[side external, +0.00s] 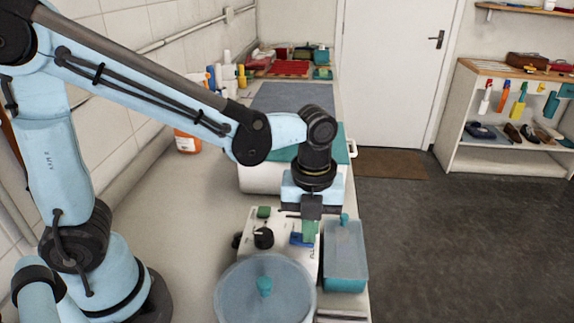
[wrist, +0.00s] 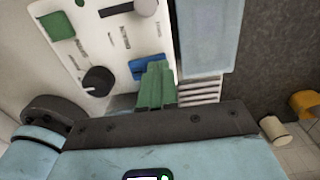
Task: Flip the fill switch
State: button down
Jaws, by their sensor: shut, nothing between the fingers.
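A white control panel (side external: 282,222) stands on the counter below my gripper (side external: 309,238). In the wrist view the panel (wrist: 92,40) carries a blue switch (wrist: 140,70), a black knob (wrist: 97,80), a green square part (wrist: 57,25) and a grey knob (wrist: 146,7). The small labels are too blurred to read, so I cannot tell which part is the fill switch. My gripper's green fingers (wrist: 157,68) are shut and empty, right beside the blue switch and partly over its edge. Whether they touch it I cannot tell.
A round lidded pot (side external: 245,292) stands in front of the panel. A translucent blue box (side external: 345,262) stands close on its right, near the counter edge. A white cooler-like box (side external: 258,180) is behind. The counter (side external: 190,215) to the left is clear.

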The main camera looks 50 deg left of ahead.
aim_at(294, 237)
jog(key=shift+s+a, duration=0.1)
jog(key=shift+s+a+r, duration=0.2)
jog(key=shift+s+a, duration=0.25)
jog(key=shift+s, duration=0.05)
jog(key=shift+r, duration=0.15)
dwell(0.3)
notch_tip(294, 237, up, 14)
dwell(0.8)
jog(key=shift+s+a+f, duration=0.2)
jog(key=shift+s+a, duration=0.15)
jog(key=shift+a, duration=0.1)
